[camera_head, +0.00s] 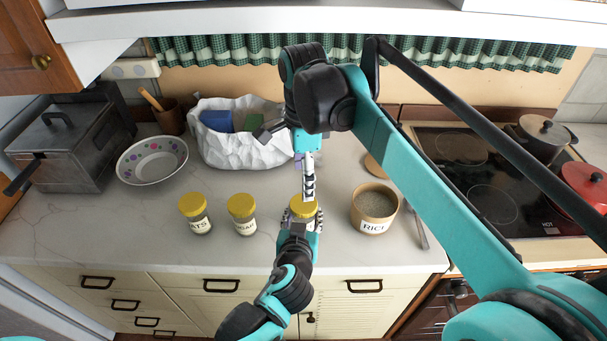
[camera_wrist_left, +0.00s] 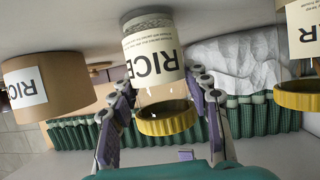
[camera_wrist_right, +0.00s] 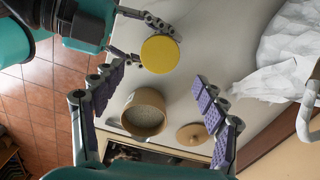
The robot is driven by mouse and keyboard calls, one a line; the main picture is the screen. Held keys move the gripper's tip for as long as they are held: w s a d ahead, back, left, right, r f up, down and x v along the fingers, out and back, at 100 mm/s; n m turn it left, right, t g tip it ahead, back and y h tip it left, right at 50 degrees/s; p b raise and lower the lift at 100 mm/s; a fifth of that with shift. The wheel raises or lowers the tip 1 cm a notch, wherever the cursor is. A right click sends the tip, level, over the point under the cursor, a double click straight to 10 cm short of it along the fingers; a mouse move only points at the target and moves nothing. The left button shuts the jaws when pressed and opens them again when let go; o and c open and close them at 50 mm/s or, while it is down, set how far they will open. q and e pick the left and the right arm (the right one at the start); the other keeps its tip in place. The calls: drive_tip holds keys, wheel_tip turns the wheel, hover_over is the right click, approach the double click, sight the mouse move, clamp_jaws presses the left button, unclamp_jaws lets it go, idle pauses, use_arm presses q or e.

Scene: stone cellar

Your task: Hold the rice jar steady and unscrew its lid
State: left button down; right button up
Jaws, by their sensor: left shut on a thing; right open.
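The rice jar is clear glass with a cream RICE label (camera_wrist_left: 152,58) and a yellow lid (camera_head: 303,205). It stands upright on the pale counter. My left gripper (camera_head: 300,217) is shut on the jar, its fingers on both sides of the glass in the left wrist view. The round lid also shows from above in the right wrist view (camera_wrist_right: 160,54). My right gripper (camera_wrist_right: 167,75) is open and empty above the jar, apart from the lid. In the head view my right arm and fingers partly cover the jar's surroundings.
A wooden RICE canister (camera_head: 374,208) stands open right of the jar, its wooden lid (camera_wrist_right: 191,134) beside it. Two yellow-lidded jars, the oats jar (camera_head: 195,212) and the sugar jar (camera_head: 241,215), stand left. A white crumpled bag (camera_head: 238,147) lies behind. The hob (camera_head: 480,170) is right.

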sight(303, 204)
drive_tip(key=shift+m, duration=0.8)
drive_tip(key=shift+f, duration=0.25)
wheel_tip(303, 204, down, 8)
drive_tip(key=shift+r, duration=0.25)
